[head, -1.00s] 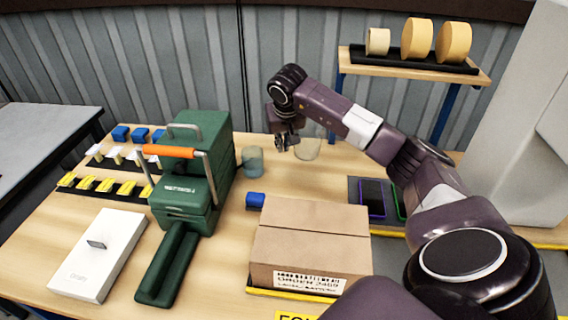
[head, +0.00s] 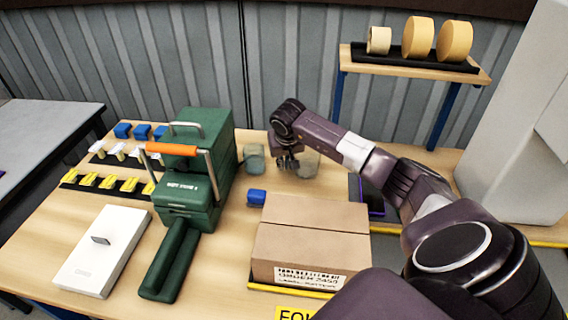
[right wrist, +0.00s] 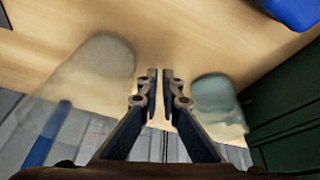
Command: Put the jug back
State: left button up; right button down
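The jug (head: 308,164) is a clear, see-through vessel at the back of the table, just right of my right gripper in the head view. In the right wrist view the jug (right wrist: 95,70) is a faint blurred shape left of the fingers. My right gripper (head: 288,163) points down beside it. Its fingers (right wrist: 159,75) are close together with a narrow gap. My left gripper is not in view.
A teal glass (head: 254,157) stands close left of my right gripper. A green machine (head: 190,185) with an orange handle is further left. A carton (head: 310,240) and a blue block (head: 256,196) lie in front. A shelf (head: 415,62) with tape rolls is at the back right.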

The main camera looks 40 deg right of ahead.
jog(key=c, duration=2.2)
grip_release()
jog(key=shift+f, duration=0.1)
jog(key=shift+o, duration=0.2)
jog(key=shift+r, duration=0.6)
jog(key=b+v, duration=0.1)
jog(key=v, duration=1)
jog(key=shift+s, duration=0.15)
jog(key=shift+a, duration=0.1)
